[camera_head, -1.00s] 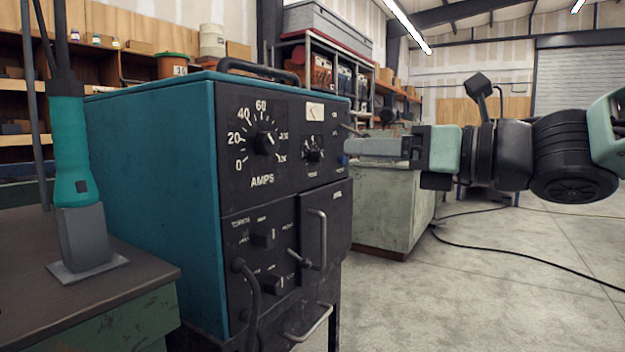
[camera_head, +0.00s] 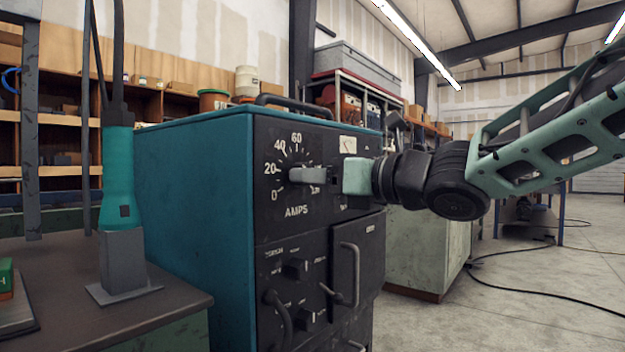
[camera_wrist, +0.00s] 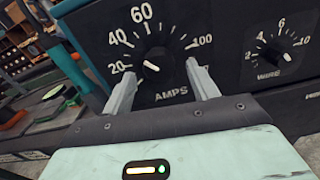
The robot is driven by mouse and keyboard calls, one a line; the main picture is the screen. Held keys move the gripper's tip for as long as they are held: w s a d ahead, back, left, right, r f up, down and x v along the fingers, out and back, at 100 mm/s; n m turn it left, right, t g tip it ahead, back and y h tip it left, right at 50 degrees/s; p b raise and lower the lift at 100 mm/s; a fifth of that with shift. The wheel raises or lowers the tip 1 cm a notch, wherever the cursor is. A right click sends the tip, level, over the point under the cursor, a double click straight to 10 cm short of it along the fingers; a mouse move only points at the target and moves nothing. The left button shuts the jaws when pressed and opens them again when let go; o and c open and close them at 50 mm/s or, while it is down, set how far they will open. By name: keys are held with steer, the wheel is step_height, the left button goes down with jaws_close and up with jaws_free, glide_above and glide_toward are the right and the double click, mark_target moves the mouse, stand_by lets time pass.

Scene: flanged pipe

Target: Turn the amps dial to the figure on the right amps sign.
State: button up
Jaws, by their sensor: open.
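The amps dial (camera_wrist: 156,62) is a round black knob with a white mark, on a black panel with a scale up to 100. In the wrist view its mark lies slantwise, one end toward the upper left between 20 and 40. My gripper (camera_wrist: 161,69) is open, with one finger on each side of the dial in that view. I cannot tell whether the fingers touch it. In the head view my gripper (camera_head: 292,176) reaches across the panel from the right and hides the dial. No amps sign is readable in either view.
The teal welding machine (camera_head: 190,180) has a smaller dial (camera_wrist: 274,57) right of the amps dial, and a handle (camera_head: 351,270) below. A dark bench (camera_head: 165,302) with a teal torch (camera_head: 118,180) stands left. A green block (camera_head: 6,276) is cut off at the left edge.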

steer(key=shift+x, duration=0.85)
steer(key=shift+c, duration=0.3)
steer(key=c, duration=0.9)
steer(key=shift+c, duration=0.2)
